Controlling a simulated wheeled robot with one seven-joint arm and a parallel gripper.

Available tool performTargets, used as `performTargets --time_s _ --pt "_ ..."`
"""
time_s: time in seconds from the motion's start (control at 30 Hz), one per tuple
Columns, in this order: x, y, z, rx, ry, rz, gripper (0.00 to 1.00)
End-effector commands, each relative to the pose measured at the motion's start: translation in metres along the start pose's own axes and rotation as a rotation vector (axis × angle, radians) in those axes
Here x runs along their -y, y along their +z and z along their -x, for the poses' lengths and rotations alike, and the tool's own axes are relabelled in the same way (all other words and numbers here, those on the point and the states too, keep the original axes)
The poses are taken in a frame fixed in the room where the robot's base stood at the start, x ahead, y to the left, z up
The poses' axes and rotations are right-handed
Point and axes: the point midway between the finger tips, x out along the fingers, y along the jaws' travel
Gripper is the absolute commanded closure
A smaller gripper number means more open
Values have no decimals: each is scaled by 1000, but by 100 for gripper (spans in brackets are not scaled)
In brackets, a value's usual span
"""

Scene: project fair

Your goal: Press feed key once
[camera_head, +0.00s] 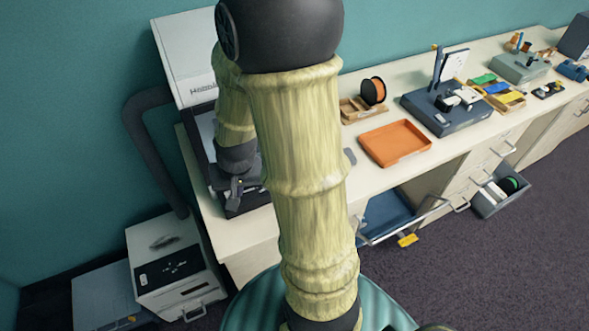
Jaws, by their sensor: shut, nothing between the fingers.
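No feed key can be made out; the keys on the machines are too small or hidden behind my arm. A tall white machine (184,58) with dark lettering stands at the left end of the counter, its lower front largely covered by my arm. My gripper (235,196) is small and dark in this view, pointing down in front of the machine's dark lower part. It is shut and empty. Whether it touches anything cannot be told.
The counter (366,110) holds an orange tray (394,143), a spool (373,91) and a blue-grey device (446,106). A white cabinet unit (176,265) with a dark hose (150,140) stands lower left.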

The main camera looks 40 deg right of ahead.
Motion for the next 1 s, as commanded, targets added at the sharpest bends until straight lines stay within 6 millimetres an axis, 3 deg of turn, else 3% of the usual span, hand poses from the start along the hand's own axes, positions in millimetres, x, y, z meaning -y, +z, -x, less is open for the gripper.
performTargets --time_s 0.5,0.73,1.0 --pt "-78 -76 -72 -25 -216 -906 100" --pt "-126 -110 -85 -66 -387 -1362 100" --pt "-191 -143 -81 -132 -603 -1818 100"
